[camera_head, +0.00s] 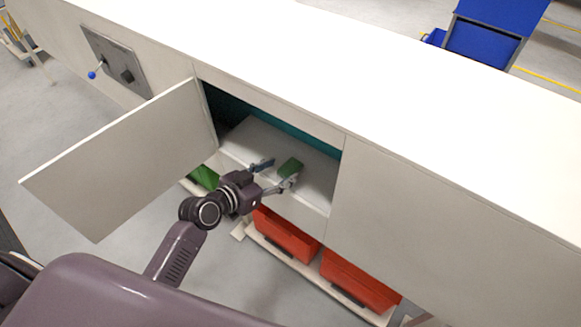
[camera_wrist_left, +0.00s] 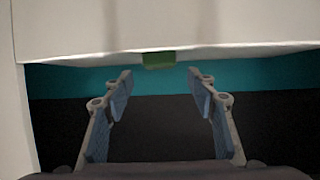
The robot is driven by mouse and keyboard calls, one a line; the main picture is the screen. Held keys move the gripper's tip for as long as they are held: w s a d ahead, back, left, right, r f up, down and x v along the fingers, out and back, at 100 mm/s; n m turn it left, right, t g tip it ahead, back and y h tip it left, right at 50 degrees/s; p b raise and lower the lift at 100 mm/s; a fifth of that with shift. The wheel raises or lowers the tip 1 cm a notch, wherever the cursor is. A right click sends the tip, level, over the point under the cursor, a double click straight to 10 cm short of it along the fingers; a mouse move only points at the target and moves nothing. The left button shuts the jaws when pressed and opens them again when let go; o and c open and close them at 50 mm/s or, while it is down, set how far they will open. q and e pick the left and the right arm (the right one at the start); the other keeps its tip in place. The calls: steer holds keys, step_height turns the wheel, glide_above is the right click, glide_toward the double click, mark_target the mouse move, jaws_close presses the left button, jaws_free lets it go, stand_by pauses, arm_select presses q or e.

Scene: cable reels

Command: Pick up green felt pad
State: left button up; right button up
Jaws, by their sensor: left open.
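The green felt pad (camera_head: 291,167) is a small green block lying on the pale shelf (camera_head: 316,190) inside the open cabinet. In the left wrist view the pad (camera_wrist_left: 158,60) shows at the shelf's edge, centred beyond the fingers. My left gripper (camera_head: 277,174) is at the cabinet opening, with its fingers spread. In the head view one finger appears close to the pad; I cannot tell whether it touches. In the left wrist view nothing shows between the fingertips of the left gripper (camera_wrist_left: 159,82). My right gripper is not in view.
The cabinet door (camera_head: 125,160) stands open on the left. Red bins (camera_head: 285,234) and a green bin (camera_head: 204,177) sit on a low shelf below. A long white countertop (camera_head: 330,70) runs above. A panel with a blue-knobbed lever (camera_head: 92,75) is further left.

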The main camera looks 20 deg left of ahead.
mark_target(288, 168)
arm_select(q)
steer(key=x, duration=0.4)
steer(key=shift+s+f+p, duration=0.1)
steer(key=shift+f+p, duration=0.15)
steer(key=shift+p, duration=0.1)
steer(key=shift+a, duration=0.1)
steer(key=c, duration=0.9)
